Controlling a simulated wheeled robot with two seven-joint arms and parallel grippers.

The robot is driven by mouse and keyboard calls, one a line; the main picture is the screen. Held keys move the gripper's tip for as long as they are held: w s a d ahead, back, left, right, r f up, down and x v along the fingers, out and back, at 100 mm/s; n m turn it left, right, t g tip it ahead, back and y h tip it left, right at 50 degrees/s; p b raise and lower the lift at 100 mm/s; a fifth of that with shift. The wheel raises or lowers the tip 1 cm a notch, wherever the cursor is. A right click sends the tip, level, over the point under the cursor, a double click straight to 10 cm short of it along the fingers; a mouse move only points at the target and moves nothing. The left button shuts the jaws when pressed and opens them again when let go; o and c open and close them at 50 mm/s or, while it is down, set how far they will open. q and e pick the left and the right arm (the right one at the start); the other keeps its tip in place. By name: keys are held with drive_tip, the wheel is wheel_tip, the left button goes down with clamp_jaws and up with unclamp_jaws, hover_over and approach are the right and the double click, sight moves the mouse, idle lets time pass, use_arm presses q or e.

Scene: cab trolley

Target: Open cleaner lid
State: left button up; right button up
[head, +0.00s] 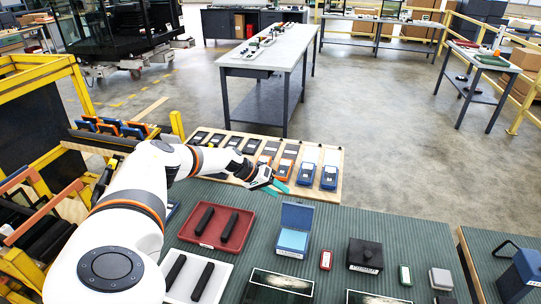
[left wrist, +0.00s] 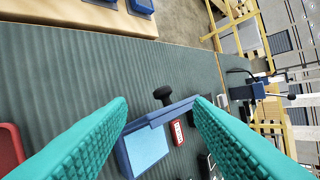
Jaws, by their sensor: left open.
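A black box (head: 365,257) with a round knob on top stands on the green ribbed bench in the head view. Its front bears a small white label, hard to read, possibly "cleaner", and its top looks closed. Left of it, a blue box (head: 293,240) with a light blue pad inside has its lid standing upright. In the left wrist view the blue box (left wrist: 146,150) lies beyond my fingertips, with a black knob (left wrist: 163,95) partly behind its lid. My left gripper (head: 279,187) is open and empty, above the far edge of the bench. My right gripper is not in view.
A red tray (head: 248,246) and a white tray (head: 222,288) hold black bars. A small red item (head: 326,260) lies between the two boxes. Behind, a wooden board (head: 334,160) carries rows of small devices. Bench space right of the blue box's lid is clear.

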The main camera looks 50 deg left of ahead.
use_arm(q)
drive_tip(key=shift+v, duration=1.55)
